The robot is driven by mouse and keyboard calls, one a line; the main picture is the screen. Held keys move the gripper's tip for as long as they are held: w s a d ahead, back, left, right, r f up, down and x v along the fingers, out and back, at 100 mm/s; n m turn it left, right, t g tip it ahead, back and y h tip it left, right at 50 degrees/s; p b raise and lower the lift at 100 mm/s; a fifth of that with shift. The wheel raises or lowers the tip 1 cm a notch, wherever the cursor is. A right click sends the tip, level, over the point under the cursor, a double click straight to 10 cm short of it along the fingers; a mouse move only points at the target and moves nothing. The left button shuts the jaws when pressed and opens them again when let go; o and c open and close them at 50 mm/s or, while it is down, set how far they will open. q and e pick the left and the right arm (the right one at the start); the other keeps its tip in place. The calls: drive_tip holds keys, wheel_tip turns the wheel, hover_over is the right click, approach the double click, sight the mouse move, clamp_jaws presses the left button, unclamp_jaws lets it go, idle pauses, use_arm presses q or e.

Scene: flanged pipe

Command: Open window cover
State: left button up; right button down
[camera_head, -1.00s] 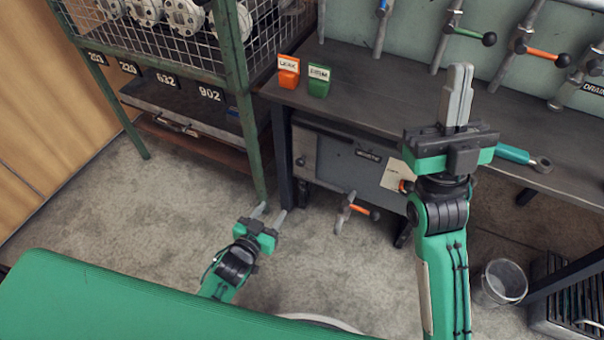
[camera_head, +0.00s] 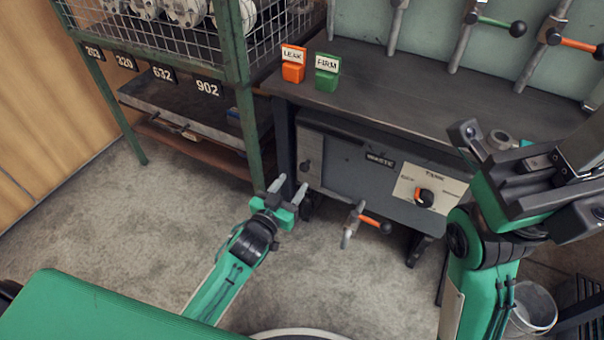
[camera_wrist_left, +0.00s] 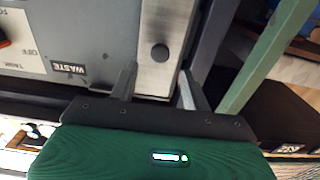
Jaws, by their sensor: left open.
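The grey box marked WASTE (camera_head: 350,170) hangs under the bench. At its left end is a lighter metal plate with a dark round knob (camera_head: 305,166), which looks like the window cover. The plate lies flat against the box, and nothing behind it shows. In the left wrist view the plate (camera_wrist_left: 160,20) and its knob (camera_wrist_left: 160,53) are just beyond the fingers. My left gripper (camera_head: 288,188) is open and empty, below and slightly left of the knob, apart from it. My right gripper (camera_head: 530,165) is at the right, over the bench edge; its fingers are unclear.
An orange-black dial (camera_head: 425,197) sits on the box's right panel. An orange-handled valve (camera_head: 362,222) stands below the box. The green rack (camera_head: 250,130) is close left of my left gripper. A bucket (camera_head: 533,308) stands at lower right. The floor in front is clear.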

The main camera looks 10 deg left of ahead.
sight(303, 169)
use_arm(q)
drive_tip(key=b+x, duration=0.2)
drive_tip(key=x, duration=0.4)
drive_tip(key=shift+w+d, duration=0.1)
drive_tip(key=shift+w, duration=0.15)
clamp_jaws()
